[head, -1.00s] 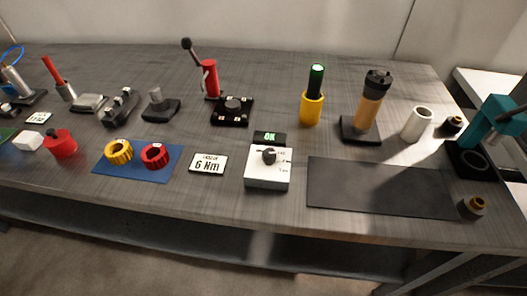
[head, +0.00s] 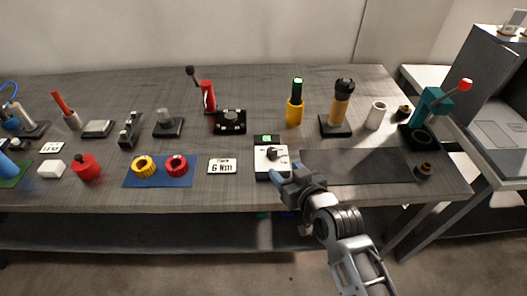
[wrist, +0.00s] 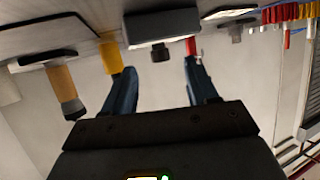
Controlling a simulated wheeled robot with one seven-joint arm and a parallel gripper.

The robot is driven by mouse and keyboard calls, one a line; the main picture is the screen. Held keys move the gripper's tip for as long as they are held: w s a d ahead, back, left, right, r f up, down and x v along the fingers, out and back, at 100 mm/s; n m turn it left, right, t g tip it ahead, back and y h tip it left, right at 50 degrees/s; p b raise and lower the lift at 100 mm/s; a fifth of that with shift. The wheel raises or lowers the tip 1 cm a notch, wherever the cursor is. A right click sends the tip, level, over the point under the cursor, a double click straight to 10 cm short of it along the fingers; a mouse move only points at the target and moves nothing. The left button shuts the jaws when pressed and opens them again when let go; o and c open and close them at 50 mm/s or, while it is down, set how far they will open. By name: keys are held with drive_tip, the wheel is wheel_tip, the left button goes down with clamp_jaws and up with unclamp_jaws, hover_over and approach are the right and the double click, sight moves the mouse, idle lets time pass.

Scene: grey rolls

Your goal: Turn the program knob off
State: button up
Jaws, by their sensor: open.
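The program knob (head: 271,153) is a dark knob on a white-faced control box (head: 263,173) near the front edge of the bench. A small display (head: 266,138) at the back of the box is lit green. My gripper (head: 286,179) is at the box's front right, apart from the knob, and hides part of the box. The knob's pointer setting is too small to read.
A "6 Nm" card (head: 222,166) lies left of the box, and a dark mat (head: 360,167) lies right of it. A yellow holder with a green-topped tool (head: 295,110) and a black-based red lever device (head: 230,122) stand behind.

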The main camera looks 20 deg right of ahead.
sight(273, 152)
drive_tip(key=w, duration=0.1)
drive_tip(key=w+r, duration=0.1)
drive_tip(key=w, duration=0.1)
drive_tip(key=shift+d+r, duration=0.1)
drive_tip(key=shift+r, duration=0.2)
drive_tip(key=shift+p+x, duration=0.7)
drive_tip(key=shift+x, duration=3)
drive_tip(key=shift+f, duration=0.1)
drive_tip(key=shift+s, duration=0.1)
drive_tip(key=c, duration=1)
drive_tip(key=shift+o, duration=0.2)
